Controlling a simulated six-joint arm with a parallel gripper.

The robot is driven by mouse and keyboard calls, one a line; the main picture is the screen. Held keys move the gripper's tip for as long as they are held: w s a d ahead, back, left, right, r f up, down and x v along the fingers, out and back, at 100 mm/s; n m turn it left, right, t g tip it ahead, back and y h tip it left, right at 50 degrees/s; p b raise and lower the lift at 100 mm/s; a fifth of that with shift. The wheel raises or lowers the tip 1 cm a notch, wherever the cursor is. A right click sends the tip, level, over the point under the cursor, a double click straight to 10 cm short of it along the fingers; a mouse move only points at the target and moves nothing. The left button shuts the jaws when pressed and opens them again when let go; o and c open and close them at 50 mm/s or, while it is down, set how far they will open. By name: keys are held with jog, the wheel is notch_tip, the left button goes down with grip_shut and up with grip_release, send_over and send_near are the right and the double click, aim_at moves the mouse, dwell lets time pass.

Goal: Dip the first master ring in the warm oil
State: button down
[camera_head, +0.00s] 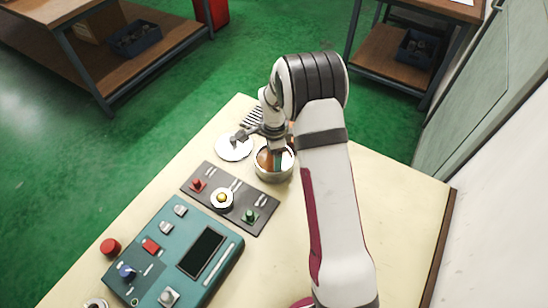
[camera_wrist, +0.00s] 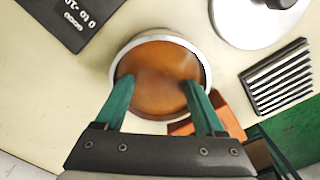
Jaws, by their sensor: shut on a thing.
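The warm oil (camera_wrist: 158,75) is brown and fills a round metal pot (camera_head: 274,177), whose pale rim (camera_wrist: 118,60) shows in the wrist view. My gripper (camera_wrist: 160,88) is over the pot, with its two green fingers reaching down into the oil, set apart from each other. In the head view my gripper (camera_head: 276,154) is at the pot's mouth. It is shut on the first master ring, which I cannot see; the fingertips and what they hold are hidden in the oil.
A round metal lid (camera_wrist: 255,22) lies beside the pot, near a ribbed grey block (camera_wrist: 277,80). An orange-red block (camera_wrist: 228,118) is close to the pot. A dark board (camera_head: 256,212) with coloured knobs and a teal machine (camera_head: 222,277) stand at the front left.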

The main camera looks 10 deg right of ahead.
dwell(0.3)
jog(key=shift+r, duration=3.1)
notch_tip(320, 180, up, 2)
jog(key=shift+r, duration=0.1)
dwell(0.4)
